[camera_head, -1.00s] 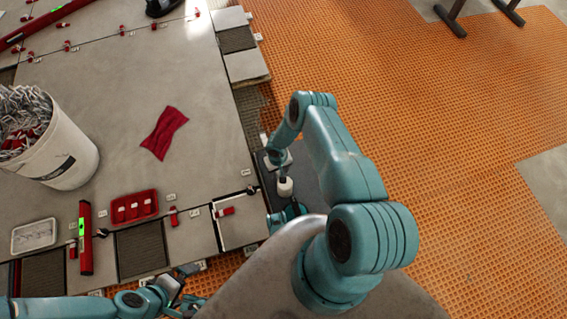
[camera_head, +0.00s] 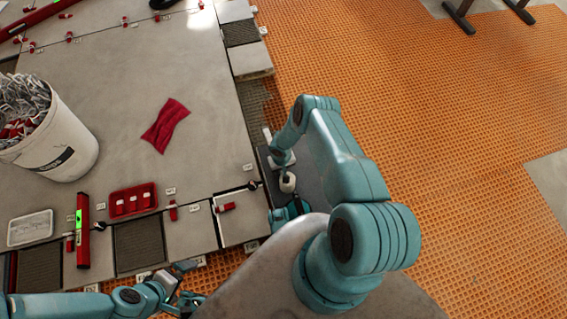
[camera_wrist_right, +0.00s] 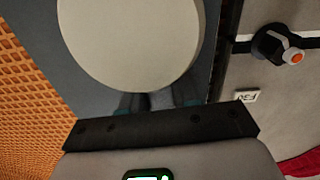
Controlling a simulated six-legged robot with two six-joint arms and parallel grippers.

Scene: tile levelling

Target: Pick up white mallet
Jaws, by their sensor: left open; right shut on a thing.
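The white mallet shows its pale round head (camera_head: 288,184) in the head view, above a dark grey surface. In the right wrist view the mallet head (camera_wrist_right: 130,40) is a large off-white disc filling the top. My right gripper (camera_wrist_right: 150,102) is shut on the mallet just behind this head; the handle is mostly hidden. In the head view my right wrist hangs over the dark surface beside the tiled floor. My left gripper (camera_head: 188,285) is open and empty at the bottom, near the front edge of the tiles.
A white bucket of clips (camera_head: 58,145) stands at left. A red cloth (camera_head: 165,125), a red tray (camera_head: 133,200), a red level (camera_head: 83,230) and a white tray (camera_head: 30,228) lie on the tiles (camera_head: 195,90). Orange matting (camera_head: 420,110) is open at right.

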